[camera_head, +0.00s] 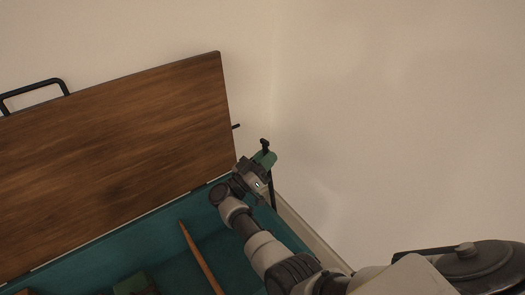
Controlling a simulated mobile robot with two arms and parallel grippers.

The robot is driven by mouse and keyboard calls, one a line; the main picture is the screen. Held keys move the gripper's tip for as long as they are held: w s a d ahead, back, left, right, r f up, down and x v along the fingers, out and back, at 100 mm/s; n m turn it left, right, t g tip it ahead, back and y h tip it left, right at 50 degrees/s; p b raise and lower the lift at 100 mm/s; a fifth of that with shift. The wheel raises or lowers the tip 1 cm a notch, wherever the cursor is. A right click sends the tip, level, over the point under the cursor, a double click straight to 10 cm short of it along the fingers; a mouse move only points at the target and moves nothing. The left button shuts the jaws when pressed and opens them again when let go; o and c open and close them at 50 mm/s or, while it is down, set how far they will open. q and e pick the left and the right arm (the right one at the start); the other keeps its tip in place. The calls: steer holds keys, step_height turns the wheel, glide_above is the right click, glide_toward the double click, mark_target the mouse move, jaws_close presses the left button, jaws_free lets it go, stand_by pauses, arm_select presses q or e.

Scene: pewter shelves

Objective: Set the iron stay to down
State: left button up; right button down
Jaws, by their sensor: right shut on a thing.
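The iron stay (272,194) is a thin black bar at the right side of a teal chest. It stands nearly upright, with a small knob at its top, just right of the raised wooden lid (120,150). My right gripper (264,159) is shut on the stay near its upper end, and its jaws hide part of the bar. A short dark pin (236,126) sticks out from the lid's right edge; the stay's top appears apart from it. My left gripper is not in view.
The chest's open teal interior (80,267) lies below the lid. A wooden rod (200,257) slants inside, and a green block (131,284) shows at the bottom. A black handle (34,87) is on the lid's upper edge. Plain walls stand close behind and right.

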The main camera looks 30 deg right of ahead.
steer(key=shift+s+m+g+p, duration=0.45)
steer(key=shift+s+m, duration=0.25)
steer(key=shift+s, duration=0.35)
steer(key=shift+d, duration=0.1)
steer(key=c, duration=1)
jaws_free()
steer(key=shift+r, duration=0.15)
steer(key=shift+c, duration=0.2)
